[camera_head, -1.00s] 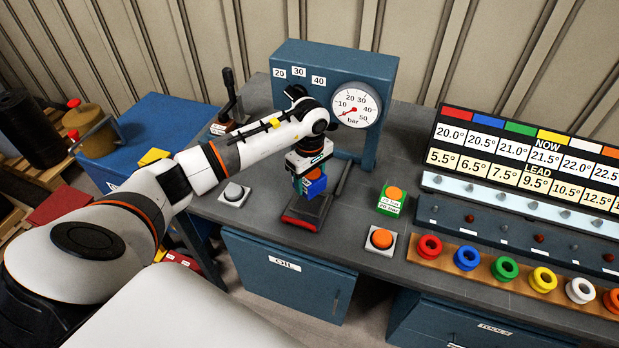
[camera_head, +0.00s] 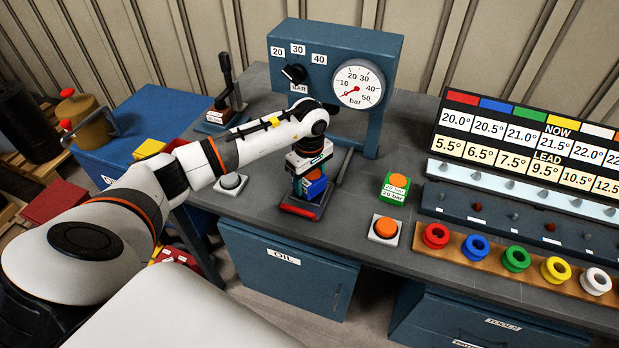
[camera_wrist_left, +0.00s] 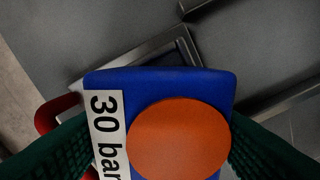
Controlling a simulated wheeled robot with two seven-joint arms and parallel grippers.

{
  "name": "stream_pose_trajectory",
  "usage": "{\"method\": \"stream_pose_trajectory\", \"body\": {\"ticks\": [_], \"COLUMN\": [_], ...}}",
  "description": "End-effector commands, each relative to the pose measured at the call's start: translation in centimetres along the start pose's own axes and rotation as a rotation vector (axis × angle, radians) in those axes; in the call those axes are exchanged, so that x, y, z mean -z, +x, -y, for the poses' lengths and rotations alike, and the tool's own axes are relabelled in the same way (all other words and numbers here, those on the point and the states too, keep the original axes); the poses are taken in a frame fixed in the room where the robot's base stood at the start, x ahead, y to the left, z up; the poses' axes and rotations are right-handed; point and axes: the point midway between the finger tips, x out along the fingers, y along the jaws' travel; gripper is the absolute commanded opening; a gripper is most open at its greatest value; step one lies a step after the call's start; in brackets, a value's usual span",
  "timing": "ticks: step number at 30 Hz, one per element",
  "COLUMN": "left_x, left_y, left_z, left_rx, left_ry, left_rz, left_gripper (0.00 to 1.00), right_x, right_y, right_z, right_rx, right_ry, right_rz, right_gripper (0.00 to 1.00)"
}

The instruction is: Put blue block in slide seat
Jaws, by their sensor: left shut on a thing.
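The blue block (camera_head: 316,188) has an orange round top and a "30 bar" label. It also shows large in the left wrist view (camera_wrist_left: 215,88). My left gripper (camera_head: 308,176) points down and is shut on the block, with a green pad on each side of it. The slide (camera_head: 297,211), with a red front handle, lies on the bench right below the block. In the wrist view part of the seat's metal frame (camera_wrist_left: 184,42) shows past the block's edge. The block hides most of the seat, so I cannot tell whether it touches. My right gripper is not in view.
The blue press frame with its gauge (camera_head: 357,87) stands behind the slide. A green block (camera_head: 396,188) labelled 20 bar and an orange button (camera_head: 385,228) are to the right. A grey button (camera_head: 231,183) and a lever (camera_head: 226,80) are to the left.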

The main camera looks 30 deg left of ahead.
Motion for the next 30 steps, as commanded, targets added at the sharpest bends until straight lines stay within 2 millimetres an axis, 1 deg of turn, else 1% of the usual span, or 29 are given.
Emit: {"method": "stream_pose_trajectory", "body": {"ticks": [8,18,23,26,30], "left_x": [0.0,0.0,0.0,0.0,0.0], "left_y": [-0.2,0.3,0.2,0.0,-0.8], "left_z": [0.1,0.1,0.1,0.1,0.1], "left_rx": [0.003,0.003,0.003,0.003,0.003], "left_ry": [0.000,0.000,0.000,0.000,0.000], "left_rz": [0.000,0.000,0.000,0.000,0.000], "left_gripper": [0.14,0.14,0.14,0.14,0.14], "right_x": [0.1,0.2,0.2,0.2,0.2], "right_y": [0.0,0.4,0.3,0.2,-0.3], "right_z": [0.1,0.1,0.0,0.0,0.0], "right_rx": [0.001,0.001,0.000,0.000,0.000], "right_ry": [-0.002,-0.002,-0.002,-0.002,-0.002], "right_rz": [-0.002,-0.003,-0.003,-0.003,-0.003], "right_gripper": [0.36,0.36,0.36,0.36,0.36]}}
